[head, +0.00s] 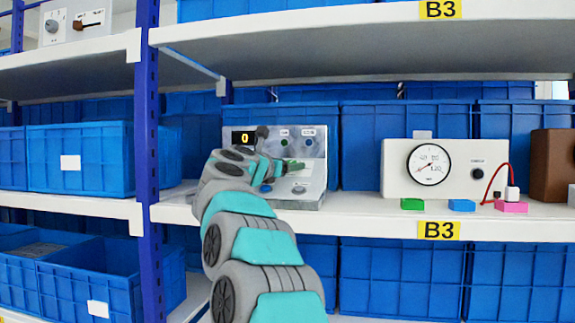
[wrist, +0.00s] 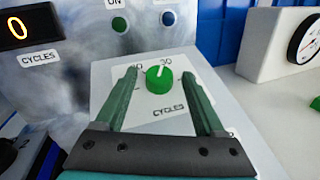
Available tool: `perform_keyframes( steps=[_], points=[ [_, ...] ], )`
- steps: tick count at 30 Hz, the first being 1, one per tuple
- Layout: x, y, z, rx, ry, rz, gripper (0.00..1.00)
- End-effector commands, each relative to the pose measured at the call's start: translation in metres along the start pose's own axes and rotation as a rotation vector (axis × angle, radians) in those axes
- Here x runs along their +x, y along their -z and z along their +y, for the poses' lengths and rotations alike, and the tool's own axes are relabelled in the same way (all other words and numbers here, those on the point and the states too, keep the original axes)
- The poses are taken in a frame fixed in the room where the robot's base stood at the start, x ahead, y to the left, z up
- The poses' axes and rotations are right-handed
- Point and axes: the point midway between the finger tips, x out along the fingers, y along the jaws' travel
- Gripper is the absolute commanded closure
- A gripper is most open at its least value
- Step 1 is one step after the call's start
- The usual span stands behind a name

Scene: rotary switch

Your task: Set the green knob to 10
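The green knob (wrist: 159,79) sits on the sloped front of a grey control box (head: 312,150), on a plate lettered CYCLES. Its white pointer mark points up and slightly right, near the label 30. A label left of it is partly hidden by a finger. The display (wrist: 17,32) above left, also lettered CYCLES, reads 0. My gripper (wrist: 160,73) is open, one green finger on each side of the knob, with gaps between fingers and knob. In the head view my arm covers part of the box, and the knob cannot be told clearly there.
A green light (wrist: 119,24) and a blue one (wrist: 168,18) are on the upright panel behind the knob. A white gauge box (head: 445,169) stands right of the control box on the shelf. Small coloured blocks lie before it. Another shelf (head: 360,40) hangs above.

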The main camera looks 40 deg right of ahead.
Motion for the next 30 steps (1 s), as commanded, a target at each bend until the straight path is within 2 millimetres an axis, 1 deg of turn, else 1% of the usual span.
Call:
perform_keyframes(
  steps=[1, 2, 18, 30],
  points=[
    [0.0000, 0.0001, 0.0000, 0.000, 0.000, 0.000, 0.36],
    [0.0000, 0.0001, 0.0000, 0.000, 0.000, 0.000, 0.39],
    [0.0000, 0.0004, 0.0000, 0.000, 0.000, 0.000, 1.00],
    [0.0004, 0.0022, -0.0008, -0.010, -0.029, 0.005, 1.00]
  ],
)
